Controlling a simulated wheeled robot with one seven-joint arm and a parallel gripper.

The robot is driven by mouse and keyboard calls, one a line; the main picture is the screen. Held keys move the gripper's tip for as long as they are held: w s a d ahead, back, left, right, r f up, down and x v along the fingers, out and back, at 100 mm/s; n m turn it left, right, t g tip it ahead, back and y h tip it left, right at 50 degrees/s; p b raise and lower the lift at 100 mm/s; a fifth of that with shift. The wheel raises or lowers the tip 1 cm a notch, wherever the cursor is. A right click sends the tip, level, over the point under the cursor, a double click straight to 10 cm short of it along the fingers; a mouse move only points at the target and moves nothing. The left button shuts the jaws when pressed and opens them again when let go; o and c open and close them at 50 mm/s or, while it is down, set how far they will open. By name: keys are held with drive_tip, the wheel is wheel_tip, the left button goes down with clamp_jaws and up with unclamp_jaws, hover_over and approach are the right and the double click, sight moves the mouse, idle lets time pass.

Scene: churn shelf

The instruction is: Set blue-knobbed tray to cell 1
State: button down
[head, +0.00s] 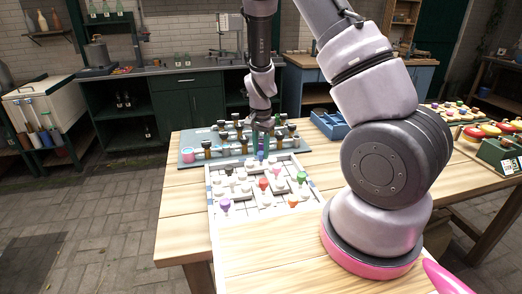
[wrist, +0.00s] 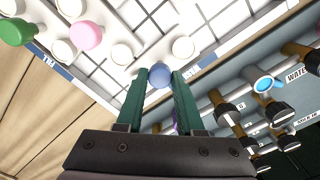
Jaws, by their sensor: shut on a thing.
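The blue knob (wrist: 160,75) of the blue-knobbed tray sits between the green fingertips of my gripper (wrist: 159,82) in the wrist view. My gripper is shut on it. The knob is at the edge of the white gridded frame (wrist: 110,88), beside a blue label strip. In the head view my gripper (head: 262,143) reaches down at the far edge of this frame (head: 231,213), and the blue knob (head: 261,156) shows small below the fingers. I cannot tell whether the tray is lifted. Cell numbers are not readable.
White knobs and a pink knob (wrist: 86,36), green knob (wrist: 15,32) and red knob (head: 263,182) crowd the frame. A grey-blue rack (head: 190,155) with amber bottles stands just behind it. A blue divided box (head: 330,124) is to the right. The wooden table (head: 180,225) is bare at left.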

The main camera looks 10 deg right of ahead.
idle(0.8)
drive_tip(key=shift+w+d, duration=0.1)
drive_tip(key=shift+d, duration=3.1)
drive_tip(key=c, duration=0.5)
unclamp_jaws()
drive_tip(key=shift+d, duration=0.15)
drive_tip(key=shift+r, duration=0.55)
wheel_tip(320, 180, up, 10)
drive_tip(key=shift+f, duration=0.1)
